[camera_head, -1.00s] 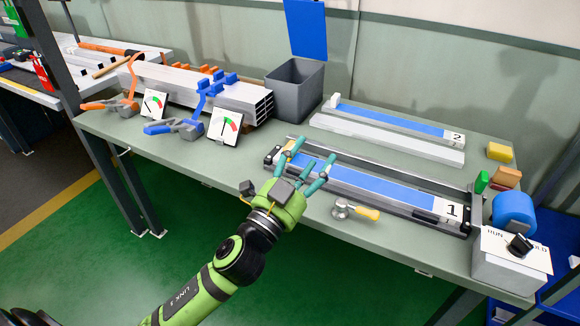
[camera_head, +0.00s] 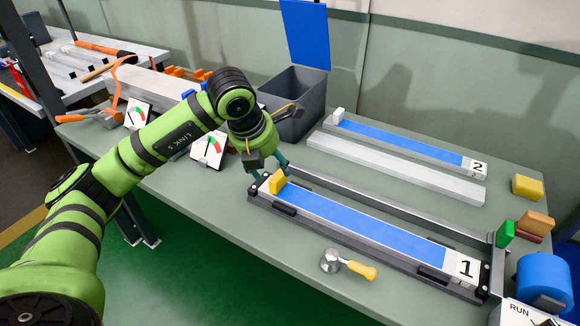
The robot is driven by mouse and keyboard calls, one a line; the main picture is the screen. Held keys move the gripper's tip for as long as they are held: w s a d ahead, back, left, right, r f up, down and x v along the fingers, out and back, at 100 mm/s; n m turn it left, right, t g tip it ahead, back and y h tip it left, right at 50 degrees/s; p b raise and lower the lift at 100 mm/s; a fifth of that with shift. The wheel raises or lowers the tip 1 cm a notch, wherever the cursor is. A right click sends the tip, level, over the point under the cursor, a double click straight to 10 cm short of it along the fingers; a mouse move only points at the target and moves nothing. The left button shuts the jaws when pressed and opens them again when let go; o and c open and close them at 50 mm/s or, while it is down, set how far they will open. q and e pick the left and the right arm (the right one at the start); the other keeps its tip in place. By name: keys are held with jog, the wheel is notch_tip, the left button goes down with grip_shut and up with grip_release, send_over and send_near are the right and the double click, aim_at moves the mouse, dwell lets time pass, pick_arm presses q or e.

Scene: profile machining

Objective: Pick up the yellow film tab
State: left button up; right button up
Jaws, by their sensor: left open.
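The yellow film tab (camera_head: 277,182) stands at the left end of the blue film strip (camera_head: 360,224) on the fixture marked 1. My left gripper (camera_head: 268,170) reaches down from above at that end. Its teal fingers are open, close to the tab. One finger shows behind the tab and one to its left. Whether a finger touches the tab I cannot tell. My right gripper is not in view.
A roller tool with a yellow handle (camera_head: 347,264) lies in front of the fixture. A blue roll (camera_head: 545,279) is at the right.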

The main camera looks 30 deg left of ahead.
aim_at(275, 176)
pick_arm(q)
jog(key=shift+a+f, duration=0.1)
jog(key=shift+a, duration=0.2)
jog(key=shift+s+p+x, duration=0.2)
jog(key=shift+p+x, duration=0.35)
jog(key=shift+x, duration=0.45)
jog(key=x, duration=0.3)
jog(key=shift+w, duration=0.1)
jog(key=shift+w+f+p, duration=0.15)
jog(key=shift+f+p, duration=0.15)
jog(key=shift+f, duration=0.1)
jog(key=c, duration=1)
jog(key=shift+c, duration=0.3)
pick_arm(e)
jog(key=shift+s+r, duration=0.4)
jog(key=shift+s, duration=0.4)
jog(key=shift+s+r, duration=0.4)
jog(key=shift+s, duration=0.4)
